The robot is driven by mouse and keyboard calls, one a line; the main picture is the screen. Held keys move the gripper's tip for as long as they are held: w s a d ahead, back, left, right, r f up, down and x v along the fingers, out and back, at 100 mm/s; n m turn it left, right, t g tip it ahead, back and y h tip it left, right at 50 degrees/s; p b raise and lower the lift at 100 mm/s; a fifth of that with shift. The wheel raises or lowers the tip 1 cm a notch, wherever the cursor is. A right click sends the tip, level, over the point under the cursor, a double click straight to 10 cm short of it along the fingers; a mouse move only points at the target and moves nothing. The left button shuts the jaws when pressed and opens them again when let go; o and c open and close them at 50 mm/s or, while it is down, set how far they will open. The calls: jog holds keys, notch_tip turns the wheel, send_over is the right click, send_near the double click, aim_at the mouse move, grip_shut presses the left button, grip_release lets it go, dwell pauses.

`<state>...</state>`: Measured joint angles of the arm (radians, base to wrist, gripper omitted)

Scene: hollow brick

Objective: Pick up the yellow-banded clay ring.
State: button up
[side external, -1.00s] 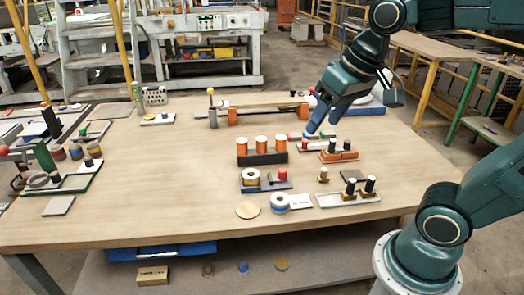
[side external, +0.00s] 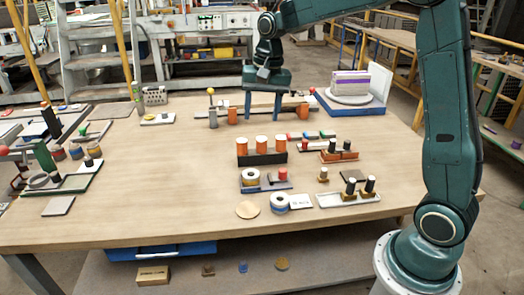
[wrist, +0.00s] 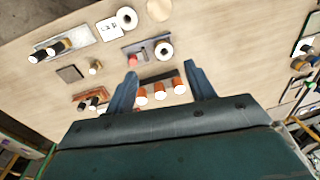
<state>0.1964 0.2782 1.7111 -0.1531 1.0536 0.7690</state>
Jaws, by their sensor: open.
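A pale ring with a yellowish band (side external: 249,182) sits at the left end of a small grey tray with a red knob, mid-table. It also shows in the wrist view (wrist: 158,46), beyond my fingertips. A second pale ring with a blue band (side external: 280,205) stands on the table, nearer the front edge and to the right. My gripper (side external: 262,117) points down above the far part of the table, behind the orange cylinders, well away from both rings. Its two fingers are spread, with nothing between them in the wrist view (wrist: 160,70).
Several orange white-topped cylinders (side external: 262,145) in a black holder stand between my gripper and the banded ring. A round tan disc (side external: 248,210) and a white card (side external: 301,201) flank the blue-banded ring. A blue-based turntable (side external: 350,105) is at far right.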

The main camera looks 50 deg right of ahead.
jog(key=w+d+f+m+g, duration=0.1)
jog(key=w+d+f+m, duration=0.3)
jog(key=w+f, duration=0.4)
notch_tip(320, 180, down, 4)
jog(key=shift+d+r+g+y, duration=0.3)
jog(key=shift+d+g, duration=0.1)
jog(key=shift+d, duration=0.2)
jog(key=shift+s+f, duration=0.1)
jog(key=shift+f, duration=0.05)
send_over(251, 171)
jog(key=shift+s+a+f, duration=0.1)
jog(key=shift+f, duration=2)
jog(key=shift+s+a+f, duration=0.1)
jog(key=shift+f, duration=1.95)
jog(key=shift+s+a+f, duration=0.1)
jog(key=shift+a+f, duration=0.05)
jog(key=shift+f, duration=1.15)
jog(key=shift+s+a+f, duration=0.1)
jog(key=shift+f, duration=1.15)
jog(key=c, duration=0.7)
